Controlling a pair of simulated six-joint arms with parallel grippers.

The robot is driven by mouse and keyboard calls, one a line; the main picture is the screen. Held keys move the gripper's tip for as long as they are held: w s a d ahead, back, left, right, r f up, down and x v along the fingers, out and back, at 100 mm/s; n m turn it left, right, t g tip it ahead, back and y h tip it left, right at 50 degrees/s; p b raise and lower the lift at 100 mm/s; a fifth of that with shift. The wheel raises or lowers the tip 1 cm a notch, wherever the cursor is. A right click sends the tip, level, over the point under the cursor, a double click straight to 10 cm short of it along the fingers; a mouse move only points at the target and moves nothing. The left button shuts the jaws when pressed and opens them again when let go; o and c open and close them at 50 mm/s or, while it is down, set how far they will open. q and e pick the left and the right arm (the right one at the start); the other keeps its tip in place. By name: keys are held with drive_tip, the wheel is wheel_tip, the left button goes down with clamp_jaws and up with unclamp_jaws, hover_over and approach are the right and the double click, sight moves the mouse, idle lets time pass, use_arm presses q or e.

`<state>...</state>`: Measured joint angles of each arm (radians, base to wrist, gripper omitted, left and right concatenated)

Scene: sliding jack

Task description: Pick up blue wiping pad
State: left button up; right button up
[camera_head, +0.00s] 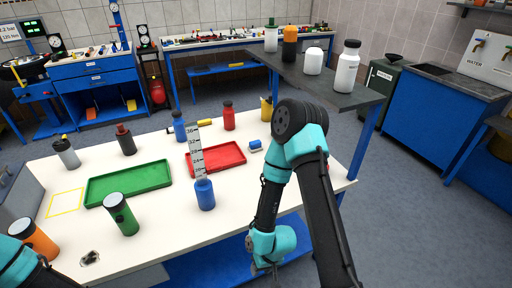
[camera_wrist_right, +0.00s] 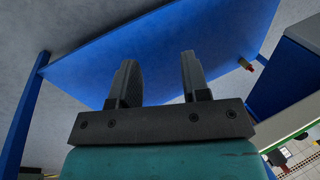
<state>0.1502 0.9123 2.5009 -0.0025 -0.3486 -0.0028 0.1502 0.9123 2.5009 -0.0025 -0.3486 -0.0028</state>
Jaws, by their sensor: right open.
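A small blue block, which looks like the wiping pad (camera_head: 255,145), lies on the white table right of the red tray (camera_head: 236,163). My right gripper (camera_head: 266,269) hangs low past the table's front right edge, well apart from the pad. In the right wrist view the two fingers (camera_wrist_right: 157,75) are spread with nothing between them. The pad does not show clearly in that view. Only part of my left arm shows at the lower left; its gripper is out of the picture.
A green tray (camera_head: 128,184), a blue bottle with a scale (camera_head: 205,194), a green bottle (camera_head: 121,214) and an orange bottle (camera_head: 33,239) stand on the table. A raised dark shelf (camera_head: 335,94) with several bottles is behind the pad. A blue lower shelf (camera_wrist_right: 165,45) faces the gripper.

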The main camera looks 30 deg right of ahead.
drive_tip(key=shift+o, duration=0.2)
drive_tip(key=o, duration=1)
drive_tip(key=shift+c, duration=0.2)
